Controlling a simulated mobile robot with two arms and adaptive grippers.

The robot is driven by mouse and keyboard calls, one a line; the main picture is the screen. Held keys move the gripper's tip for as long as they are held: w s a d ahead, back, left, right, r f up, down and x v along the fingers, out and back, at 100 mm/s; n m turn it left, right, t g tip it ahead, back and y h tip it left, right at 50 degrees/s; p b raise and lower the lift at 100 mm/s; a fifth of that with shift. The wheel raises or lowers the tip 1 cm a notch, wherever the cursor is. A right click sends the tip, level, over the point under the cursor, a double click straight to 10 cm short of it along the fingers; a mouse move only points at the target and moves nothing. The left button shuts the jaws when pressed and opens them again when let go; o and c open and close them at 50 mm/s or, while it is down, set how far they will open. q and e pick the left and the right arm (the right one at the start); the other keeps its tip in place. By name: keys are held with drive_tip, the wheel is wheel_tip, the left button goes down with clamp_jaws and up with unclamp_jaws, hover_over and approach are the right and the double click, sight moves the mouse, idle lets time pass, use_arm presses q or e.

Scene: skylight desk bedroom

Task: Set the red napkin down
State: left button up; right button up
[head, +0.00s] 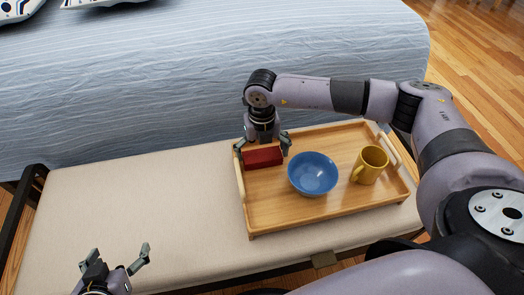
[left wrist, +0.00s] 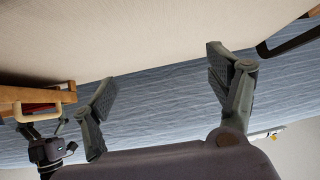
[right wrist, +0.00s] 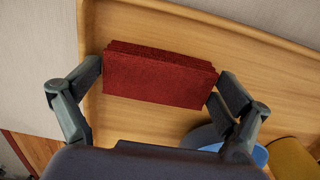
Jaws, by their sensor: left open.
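The red napkin (head: 263,157) is a thick folded block at the left back of the wooden tray (head: 275,213), beside the blue bowl. My right gripper (head: 262,146) is over the napkin with one finger at each short end. In the right wrist view, the napkin (right wrist: 160,77) spans the space between the fingertips; whether the fingers press on it I cannot tell. The napkin is at or just above the tray floor; its underside is hidden. My left gripper (head: 116,262) is open and empty, left of the tray over the bench.
A blue bowl (head: 312,173) and a yellow mug (head: 370,165) stand on the tray to the right of the napkin. The tray lies on a beige bench (head: 135,190) against the bed (head: 200,80). The bench left of the tray is clear.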

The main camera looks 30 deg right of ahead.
sight(262, 153)
idle(0.4)
wheel_tip(262, 153, up, 7)
drive_tip(key=shift+f+p, duration=0.15)
drive_tip(key=shift+p, duration=0.8)
use_arm(q)
drive_tip(key=s+a+f+g, duration=0.1)
drive_tip(key=s+f+g, duration=0.1)
drive_tip(key=s, duration=0.3)
drive_tip(key=s+a+f+g+y+p, duration=0.1)
drive_tip(key=s+a+f+g, duration=0.1)
drive_tip(key=s+g, duration=0.2)
drive_tip(key=shift+s+a+f+y, duration=0.15)
drive_tip(key=shift+s+a+y, duration=0.15)
drive_tip(key=shift+s, duration=0.8)
use_arm(e)
wheel_tip(262, 153, up, 6)
drive_tip(key=shift+f, duration=0.2)
